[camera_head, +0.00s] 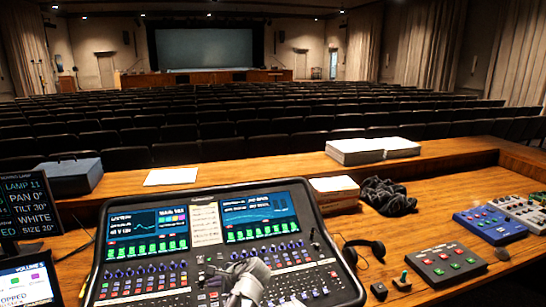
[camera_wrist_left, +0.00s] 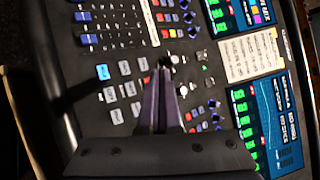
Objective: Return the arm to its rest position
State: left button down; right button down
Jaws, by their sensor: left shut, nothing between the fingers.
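My left gripper (camera_head: 213,272) shows at the bottom of the head view, over the lower middle of the mixing console (camera_head: 98,257). In the left wrist view its fingers (camera_wrist_left: 160,75) are closed together with nothing between them. They point at the console's rows of buttons and knobs; whether the tips touch a control I cannot tell. The console has two lit screens (camera_head: 146,234) (camera_head: 258,217) with a pale label sheet (camera_head: 206,224) between them. My right gripper does not show in either view.
Left of the console are display screens (camera_head: 27,202) and a dark box (camera_head: 70,176).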

pick_arm(q)
jog(key=s+d+f+n+g+h, duration=0.3)
jog(key=s+d+f+n, duration=0.1)
jog(key=s, duration=0.7)
jog(key=s+d+f+n+g+h, duration=0.3)
jog(key=s+d+n, duration=0.4)
jog(key=s, duration=0.5)
jog(key=shift+s+d+f+h, duration=0.25)
jog(key=shift+d+f+h, duration=0.15)
jog(key=shift+d, duration=0.05)
jog(key=c, duration=1.6)
grip_release()
